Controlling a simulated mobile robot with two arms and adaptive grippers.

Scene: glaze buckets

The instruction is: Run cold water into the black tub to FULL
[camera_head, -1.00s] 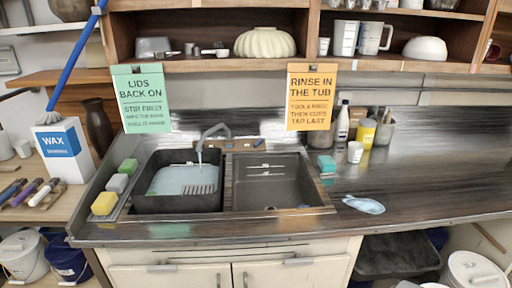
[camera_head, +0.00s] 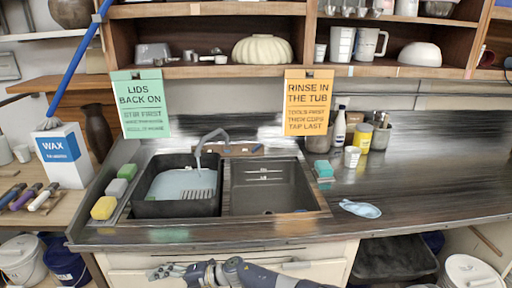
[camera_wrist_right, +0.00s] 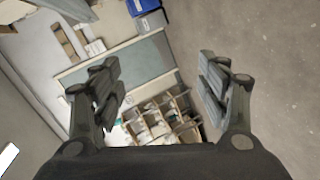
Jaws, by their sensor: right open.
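The black tub (camera_head: 150,206) sits in the left side of the sink and holds pale bluish water (camera_head: 182,184) below its rim. A dark comb-like patch shows at the water's right side. The grey curved faucet (camera_head: 199,150) hangs over the tub; I cannot tell whether a stream falls from it. Small fittings sit on the brown strip (camera_head: 238,150) behind the sink, too small to read. My right gripper (camera_head: 163,272) is low in front of the cabinet, below the counter edge. In the right wrist view it is open and empty (camera_wrist_right: 162,90). My left gripper is out of view.
The right basin (camera_head: 270,190) is empty with pale marks on its back wall. Sponges (camera_head: 104,208) line the left rim. A blue cloth (camera_head: 360,209) lies on the otherwise clear right counter.

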